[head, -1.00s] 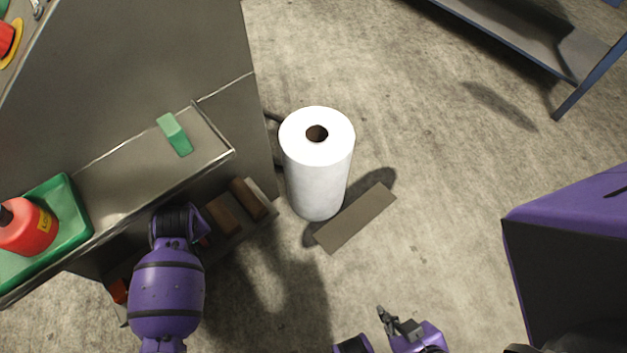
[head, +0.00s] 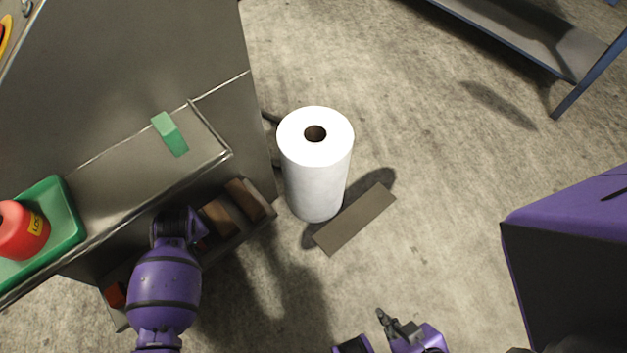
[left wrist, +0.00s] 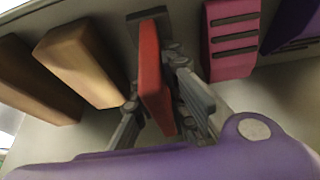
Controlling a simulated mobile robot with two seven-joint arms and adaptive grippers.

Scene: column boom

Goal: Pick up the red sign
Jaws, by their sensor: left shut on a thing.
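The red sign (left wrist: 153,75) is a flat red slab in the left wrist view. It stands between the two grey fingers of my left gripper (left wrist: 158,108), which is shut on it. Its far end is beside a dark slotted base or holder at the back. In the head view my left gripper is hidden beneath the shelf edge, behind my purple arm. My right gripper (head: 397,328) is low in the head view, above bare floor and away from the shelf. Its finger gap is unclear.
A grey bench shelf (head: 110,185) overhangs a lower rack with brown blocks (head: 245,199). On the shelf are a green block (head: 169,134) and a green tray (head: 70,215) holding a red canister (head: 22,235). A white roll (head: 316,185) stands on the floor beside a flat board (head: 355,219).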

